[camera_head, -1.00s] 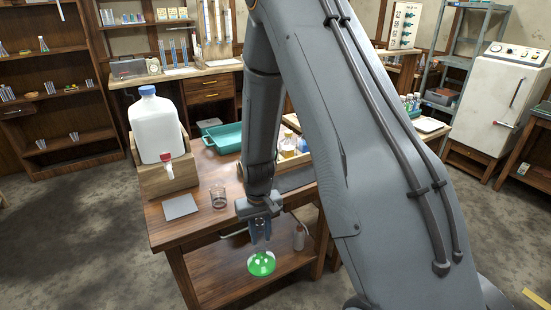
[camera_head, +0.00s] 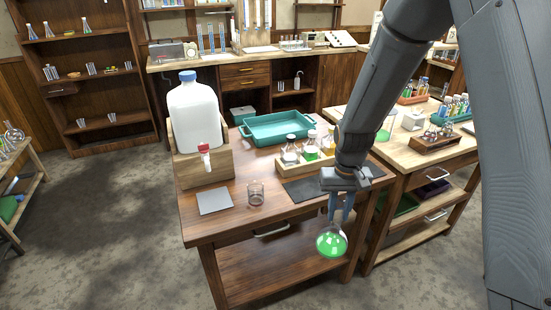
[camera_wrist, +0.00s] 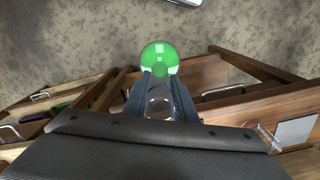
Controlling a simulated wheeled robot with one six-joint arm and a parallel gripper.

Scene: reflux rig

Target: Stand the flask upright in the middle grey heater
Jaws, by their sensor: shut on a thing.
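My gripper (camera_head: 339,205) is shut on the flask (camera_head: 332,241), a round-bottomed glass vessel with green liquid. The flask hangs with its bulb down, in the air just in front of the wooden table's front edge. In the wrist view the flask's green bulb (camera_wrist: 160,58) lies beyond the fingertips, and its clear neck is between the fingers of my gripper (camera_wrist: 160,88). No grey heater can be made out in either view.
The wooden table (camera_head: 225,225) bears a large white jug (camera_head: 195,115) in a wooden stand, a grey square plate (camera_head: 214,200), a glass beaker (camera_head: 256,194), a teal tray (camera_head: 255,128) and a wooden bottle rack (camera_head: 285,172). A second table (camera_head: 400,153) stands to the right. Floor at left is open.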

